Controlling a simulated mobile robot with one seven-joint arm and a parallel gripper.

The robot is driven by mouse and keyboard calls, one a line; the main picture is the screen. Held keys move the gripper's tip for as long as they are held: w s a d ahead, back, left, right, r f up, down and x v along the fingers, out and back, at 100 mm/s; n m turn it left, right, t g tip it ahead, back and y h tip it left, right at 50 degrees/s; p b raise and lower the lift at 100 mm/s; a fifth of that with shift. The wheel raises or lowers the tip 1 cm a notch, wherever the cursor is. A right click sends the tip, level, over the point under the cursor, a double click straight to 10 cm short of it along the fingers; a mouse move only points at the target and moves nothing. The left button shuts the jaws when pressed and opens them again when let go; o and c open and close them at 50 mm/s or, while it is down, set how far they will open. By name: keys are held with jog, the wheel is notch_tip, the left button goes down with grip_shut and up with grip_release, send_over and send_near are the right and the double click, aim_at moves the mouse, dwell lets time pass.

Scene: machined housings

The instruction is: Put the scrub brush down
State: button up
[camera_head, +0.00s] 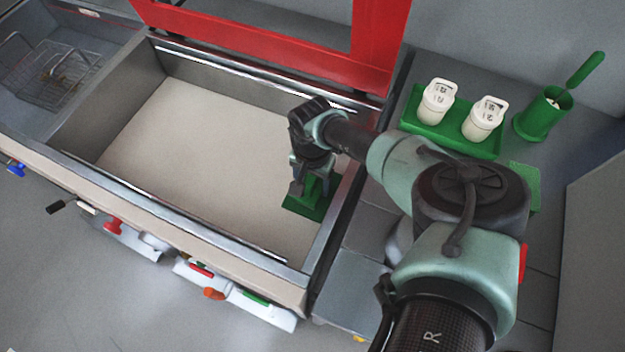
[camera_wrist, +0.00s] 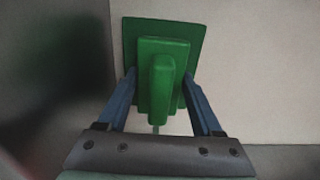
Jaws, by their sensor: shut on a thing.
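The scrub brush (camera_head: 303,207) is green, with a wide square lower part, a smaller block and an upright handle. It is inside the basin (camera_head: 185,140), near its right end. In the wrist view the brush (camera_wrist: 165,60) sits between the two blue fingers of my gripper (camera_wrist: 160,78). In the head view my gripper (camera_head: 312,178) points down over it and is shut on it. I cannot tell whether its underside touches the basin floor. The far side of the brush is hidden.
Right of the basin, a green tray (camera_head: 450,135) holds two white containers (camera_head: 437,102). Beside it stand a green holder (camera_head: 543,115) with a green-handled tool and a green square (camera_head: 525,185). A red frame (camera_head: 290,50) rises behind the basin. The basin's left and middle are clear.

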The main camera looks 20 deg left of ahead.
aim_at(312, 177)
jog(key=shift+f, duration=0.2)
jog(key=o, duration=1.3)
jog(key=shift+r, duration=0.1)
notch_tip(312, 177, up, 12)
jog(key=shift+r, duration=0.15)
